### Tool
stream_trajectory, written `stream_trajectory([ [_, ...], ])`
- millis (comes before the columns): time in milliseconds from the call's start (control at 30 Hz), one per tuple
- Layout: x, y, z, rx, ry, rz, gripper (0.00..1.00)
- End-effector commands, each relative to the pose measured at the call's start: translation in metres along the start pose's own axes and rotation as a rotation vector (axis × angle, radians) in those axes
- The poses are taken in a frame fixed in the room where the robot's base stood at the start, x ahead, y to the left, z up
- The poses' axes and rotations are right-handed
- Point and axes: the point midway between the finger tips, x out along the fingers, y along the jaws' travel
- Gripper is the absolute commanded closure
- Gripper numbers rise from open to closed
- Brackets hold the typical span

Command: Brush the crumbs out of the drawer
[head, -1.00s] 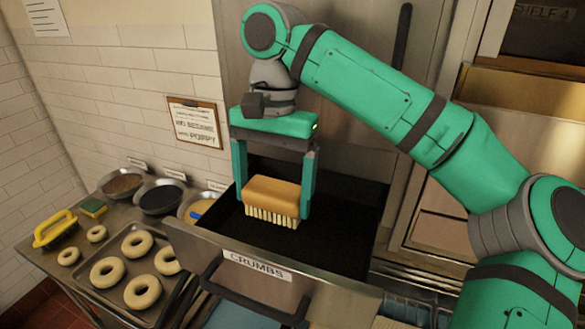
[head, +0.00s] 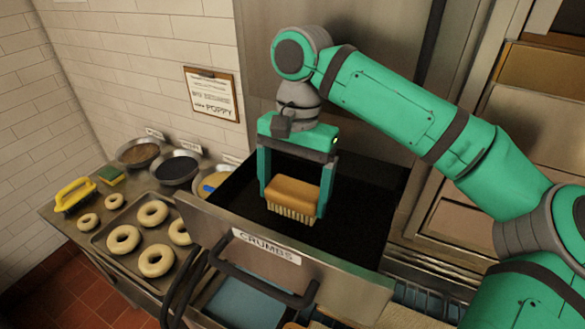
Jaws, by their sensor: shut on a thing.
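My gripper (head: 292,196) is shut on a brush (head: 293,190) with a tan wooden back and pale bristles pointing down. One finger is on each end of the brush. The brush is inside the open drawer (head: 345,265), which has a dark interior, a steel front labelled CRUMBS and a dark handle. I cannot tell whether the bristles touch the drawer floor. No separate crumbs can be made out in the dark interior.
A blue surface (head: 240,303) shows below the drawer front. A clipboard (head: 211,93) hangs on the tiled wall.

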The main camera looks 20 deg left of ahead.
Motion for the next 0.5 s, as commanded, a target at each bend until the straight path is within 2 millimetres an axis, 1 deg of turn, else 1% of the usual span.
stream_trajectory([
  [133,0.014,0.0,-0.001,-0.001,-0.001,0.001,0.32],
  [200,0.024,0.0,-0.002,-0.001,-0.002,0.001,0.32],
  [233,0.025,0.003,-0.003,0.001,0.0,0.001,0.32],
  [267,0.022,0.006,-0.003,0.001,0.001,0.001,0.35],
  [500,0.025,0.024,-0.002,-0.007,0.0,0.002,0.35],
])
